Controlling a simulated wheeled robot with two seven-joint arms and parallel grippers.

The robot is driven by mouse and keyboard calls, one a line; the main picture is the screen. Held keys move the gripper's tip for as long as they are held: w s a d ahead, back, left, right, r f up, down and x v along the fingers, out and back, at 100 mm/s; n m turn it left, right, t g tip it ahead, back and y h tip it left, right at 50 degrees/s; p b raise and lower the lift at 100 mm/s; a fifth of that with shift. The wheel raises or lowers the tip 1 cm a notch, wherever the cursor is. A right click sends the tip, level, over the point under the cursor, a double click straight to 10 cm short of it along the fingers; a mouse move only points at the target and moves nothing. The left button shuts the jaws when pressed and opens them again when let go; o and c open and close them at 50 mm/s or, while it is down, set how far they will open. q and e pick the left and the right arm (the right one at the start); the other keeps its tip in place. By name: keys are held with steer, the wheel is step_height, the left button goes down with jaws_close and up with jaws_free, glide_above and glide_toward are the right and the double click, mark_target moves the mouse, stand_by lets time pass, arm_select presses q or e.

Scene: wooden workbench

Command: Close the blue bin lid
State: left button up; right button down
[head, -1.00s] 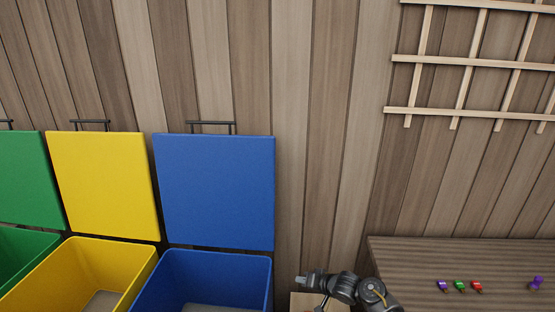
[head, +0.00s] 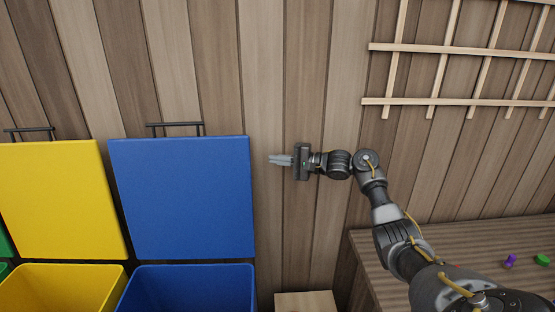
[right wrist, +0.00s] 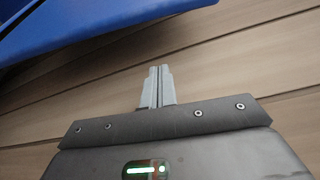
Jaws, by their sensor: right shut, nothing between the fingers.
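The blue bin (head: 190,290) stands at the bottom of the head view. Its blue lid (head: 183,200) is open and stands upright behind it, with a dark bar handle (head: 175,126) along its top edge. My right gripper (head: 272,160) is just right of the lid's right edge, near the lid's upper part, and looks apart from it. Its fingers point left and are closed together with nothing between them. In the right wrist view the gripper's fingers (right wrist: 157,85) are together, and the blue lid (right wrist: 80,25) fills the upper left. My left gripper is not in view.
A yellow bin (head: 65,290) with its open lid (head: 60,200) stands left of the blue one. A wooden box (head: 305,301) is low to the right. A workbench (head: 450,245) with small coloured items is at the right. A lattice (head: 450,48) hangs on the plank wall.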

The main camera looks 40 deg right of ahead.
steer(key=p+x, duration=0.1)
steer(key=x, duration=0.6)
steer(key=shift+r, duration=0.1)
steer(key=shift+a+p, duration=0.3)
steer(key=shift+p, duration=0.2)
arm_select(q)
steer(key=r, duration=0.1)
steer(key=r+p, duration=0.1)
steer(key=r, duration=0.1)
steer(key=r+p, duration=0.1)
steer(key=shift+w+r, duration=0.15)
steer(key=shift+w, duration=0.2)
arm_select(e)
steer(key=s, duration=0.1)
steer(key=s+a, duration=0.1)
steer(key=s, duration=0.1)
steer(key=shift+s+a+r, duration=0.1)
steer(key=shift+a+r, duration=0.05)
steer(key=shift+a, duration=0.2)
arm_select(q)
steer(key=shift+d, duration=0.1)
arm_select(e)
steer(key=shift+a, duration=0.1)
